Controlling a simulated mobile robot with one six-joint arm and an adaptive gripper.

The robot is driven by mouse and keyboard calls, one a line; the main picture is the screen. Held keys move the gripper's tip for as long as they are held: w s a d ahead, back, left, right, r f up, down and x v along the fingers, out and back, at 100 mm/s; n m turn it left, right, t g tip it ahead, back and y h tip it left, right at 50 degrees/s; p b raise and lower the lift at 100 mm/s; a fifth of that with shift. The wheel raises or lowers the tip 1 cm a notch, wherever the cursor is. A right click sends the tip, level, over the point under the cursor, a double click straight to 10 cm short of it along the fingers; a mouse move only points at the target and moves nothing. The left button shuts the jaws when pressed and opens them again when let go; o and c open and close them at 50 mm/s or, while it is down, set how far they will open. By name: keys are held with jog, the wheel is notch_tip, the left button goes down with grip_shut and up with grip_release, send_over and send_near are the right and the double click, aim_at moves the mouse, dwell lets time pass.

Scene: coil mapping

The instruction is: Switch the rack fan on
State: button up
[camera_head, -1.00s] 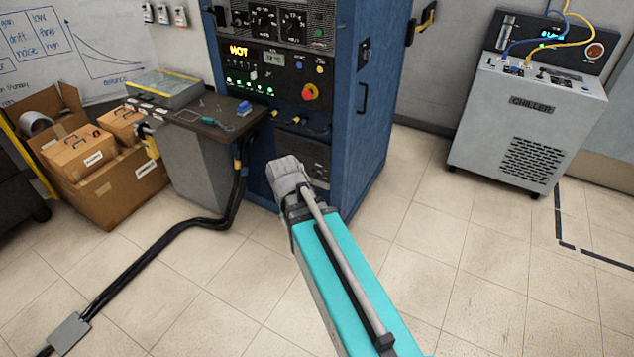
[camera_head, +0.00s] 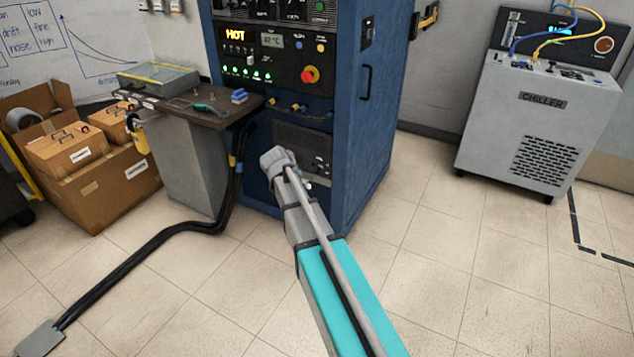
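The blue rack (camera_head: 359,135) stands in the middle of the head view. I cannot read which switch is the fan's. My arm reaches from the bottom edge toward the rack's lower front. My gripper is not clearly visible; the arm's far end hides part of the rack's lower panel (camera_head: 303,146).
A side bench (camera_head: 170,108) with a case (camera_head: 158,78) and small tools stands left of the rack, with cardboard boxes (camera_head: 110,190) beyond. Black cables (camera_head: 150,258) run over the floor. A chiller (camera_head: 520,130) stands at right. The floor between is clear.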

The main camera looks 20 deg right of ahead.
aim_at(318, 171)
jog(key=w+d+f+m+t+h+b, duration=0.2)
jog(key=w+d+f+b, duration=0.3)
jog(key=w+f+b, duration=0.4)
jog(key=w+d+f+m+t+h+b, duration=0.2)
jog(key=w+d+f+b, duration=0.3)
jog(key=w+b, duration=1)
notch_tip(318, 171, down, 4)
jog(key=shift+w+d+r+t+h+b, duration=0.15)
jog(key=shift+w+t+h+b, duration=0.25)
jog(key=shift+w+h, duration=0.35)
jog(key=shift+w, duration=0.15)
jog(key=shift+y, duration=0.25)
jog(key=b+x, duration=0.5)
jog(key=x, duration=0.8)
jog(key=shift+w+d+f, duration=0.1)
jog(key=shift+d+f, duration=0.15)
jog(key=shift+d, duration=0.1)
